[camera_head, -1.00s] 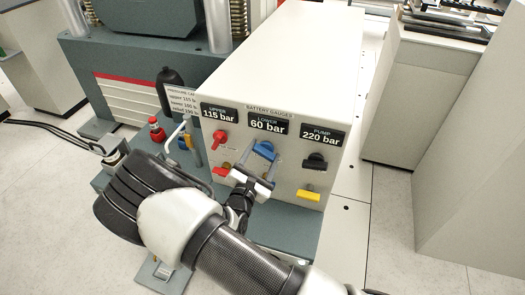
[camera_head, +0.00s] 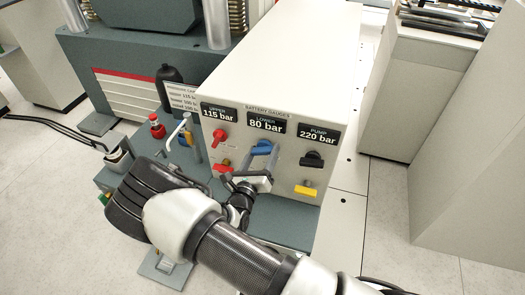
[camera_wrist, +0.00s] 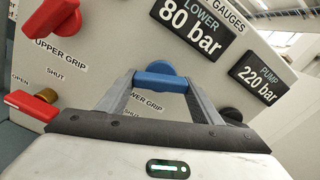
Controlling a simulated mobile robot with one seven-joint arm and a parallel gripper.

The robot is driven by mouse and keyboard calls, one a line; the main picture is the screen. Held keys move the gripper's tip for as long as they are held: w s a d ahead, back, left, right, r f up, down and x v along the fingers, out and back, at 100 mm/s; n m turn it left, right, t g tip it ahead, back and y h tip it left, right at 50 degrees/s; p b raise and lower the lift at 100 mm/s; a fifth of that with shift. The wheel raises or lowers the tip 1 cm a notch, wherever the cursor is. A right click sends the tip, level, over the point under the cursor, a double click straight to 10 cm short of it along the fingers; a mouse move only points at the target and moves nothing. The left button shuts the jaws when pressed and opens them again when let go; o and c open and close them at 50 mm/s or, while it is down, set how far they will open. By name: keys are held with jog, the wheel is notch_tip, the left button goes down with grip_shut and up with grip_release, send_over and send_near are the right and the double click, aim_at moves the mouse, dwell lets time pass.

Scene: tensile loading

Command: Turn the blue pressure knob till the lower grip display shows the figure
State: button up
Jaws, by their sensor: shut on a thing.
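The blue pressure knob (camera_head: 263,147) is on the front of the white cabinet, under the lower grip display (camera_head: 267,124), which reads 80 bar. In the wrist view the knob (camera_wrist: 160,76) lies between the two fingers of my gripper (camera_wrist: 162,84), and the gripper is shut on it. In the head view my gripper (camera_head: 261,163) reaches the knob from the front. The lower display also shows 80 bar in the wrist view (camera_wrist: 194,25). A pressure card (camera_head: 182,97) stands left of the cabinet; its small lines are not surely readable.
The upper display (camera_head: 219,113) reads 115 bar and the pump display (camera_head: 312,134) 220 bar. A red knob (camera_head: 219,136) and a black knob (camera_head: 312,160) flank the blue one. Red (camera_head: 223,167) and yellow (camera_head: 305,190) handles sit below. Floor is free to the right.

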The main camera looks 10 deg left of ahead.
jog(key=shift+n, duration=1.1)
jog(key=o, duration=1.1)
jog(key=shift+c, duration=0.2)
jog(key=shift+s, duration=0.15)
jog(key=s+a, duration=0.2)
jog(key=s, duration=1.5)
jog(key=shift+a, duration=0.15)
